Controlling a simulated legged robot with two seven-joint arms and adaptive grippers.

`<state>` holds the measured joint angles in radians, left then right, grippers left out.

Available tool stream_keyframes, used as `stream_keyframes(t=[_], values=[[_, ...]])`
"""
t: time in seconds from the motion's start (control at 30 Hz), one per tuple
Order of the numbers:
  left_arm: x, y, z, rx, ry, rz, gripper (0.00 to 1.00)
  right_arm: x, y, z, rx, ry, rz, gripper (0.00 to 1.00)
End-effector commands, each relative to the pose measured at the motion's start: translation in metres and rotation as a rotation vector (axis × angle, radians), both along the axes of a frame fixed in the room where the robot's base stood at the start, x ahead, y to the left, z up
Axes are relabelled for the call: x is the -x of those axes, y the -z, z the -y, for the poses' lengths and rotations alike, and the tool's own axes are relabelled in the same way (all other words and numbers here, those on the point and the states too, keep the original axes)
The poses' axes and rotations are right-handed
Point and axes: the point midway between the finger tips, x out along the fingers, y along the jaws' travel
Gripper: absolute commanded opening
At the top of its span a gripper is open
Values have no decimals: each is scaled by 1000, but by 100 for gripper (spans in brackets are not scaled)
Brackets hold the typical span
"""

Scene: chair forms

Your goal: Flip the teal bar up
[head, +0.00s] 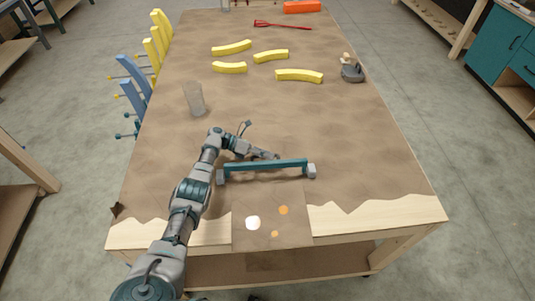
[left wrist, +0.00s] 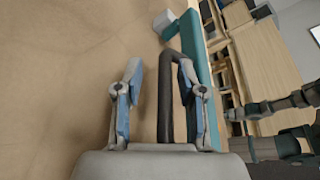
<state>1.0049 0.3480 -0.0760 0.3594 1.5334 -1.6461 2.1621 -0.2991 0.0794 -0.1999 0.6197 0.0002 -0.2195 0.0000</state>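The teal bar (head: 265,166) has grey blocks at its ends and lies across the front part of the table. In the left wrist view the teal bar (left wrist: 196,50) runs past the right finger, with one grey end block at the top. My left gripper (head: 268,155) is just behind the bar's middle in the head view. In the wrist view my left gripper (left wrist: 160,75) is open. A dark bent rod (left wrist: 165,100) shows between its fingers, nearer the right one; I cannot tell whether they touch. My right gripper is not in view.
The brown-covered table (head: 370,150) has a clear glass (head: 194,99) left of centre. Several yellow curved pieces (head: 299,75) lie farther back. A grey round object (head: 352,71) sits near the right edge. Blue and yellow chair parts (head: 135,75) stand along the left edge. The right middle is clear.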

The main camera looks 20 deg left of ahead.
Motion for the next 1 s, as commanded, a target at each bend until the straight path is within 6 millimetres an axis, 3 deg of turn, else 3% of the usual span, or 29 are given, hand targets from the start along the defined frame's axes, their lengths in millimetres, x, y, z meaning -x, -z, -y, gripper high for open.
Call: stream_keyframes(t=[0.27, 0.5, 0.7, 1.0], values=[[0, -17, 0, -1, 3, 1, 39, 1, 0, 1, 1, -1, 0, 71], [-3, -66, 1, -1, 2, 3, 39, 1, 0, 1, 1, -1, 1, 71], [-5, -93, 2, 0, 0, 0, 39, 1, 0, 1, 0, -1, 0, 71], [-5, -98, 1, 1, 1, -3, 39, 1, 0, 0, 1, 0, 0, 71]])
